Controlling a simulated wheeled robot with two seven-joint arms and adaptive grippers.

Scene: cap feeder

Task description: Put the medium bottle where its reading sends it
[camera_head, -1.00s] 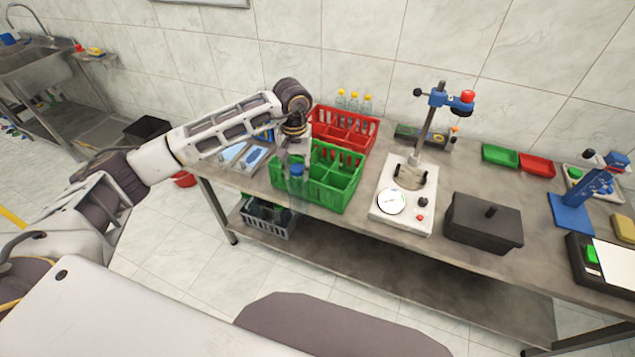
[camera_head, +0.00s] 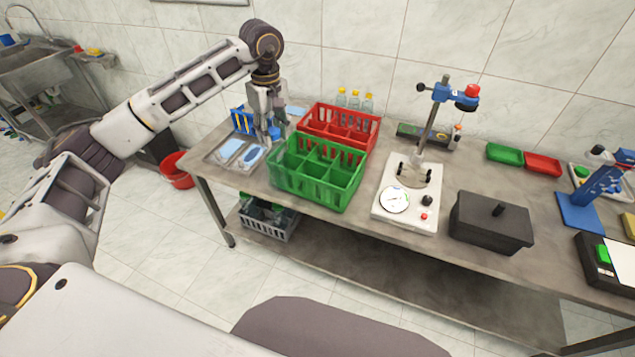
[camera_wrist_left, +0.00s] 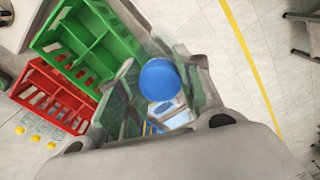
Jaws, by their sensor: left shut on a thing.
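My left gripper (camera_head: 270,122) is shut on a bottle with a blue cap (camera_head: 275,132), held beside the back left corner of the green crate. In the left wrist view the blue cap (camera_wrist_left: 160,80) sits between the fingers, and the clear body is mostly hidden. The green crate (camera_head: 318,195) has several compartments and stands at the table's front edge. The red crate (camera_head: 370,130) stands behind it. The tester (camera_head: 405,222) with a round dial (camera_head: 394,199) stands to the right; its reading is too small to tell. My right gripper is not in view.
Several yellow-capped bottles (camera_head: 354,100) stand behind the red crate. A tray with blue pads (camera_head: 212,153) lies left of the green crate. A black lidded box (camera_head: 490,225) stands right of the tester. Small green (camera_head: 503,153) and red (camera_head: 543,165) trays lie further right.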

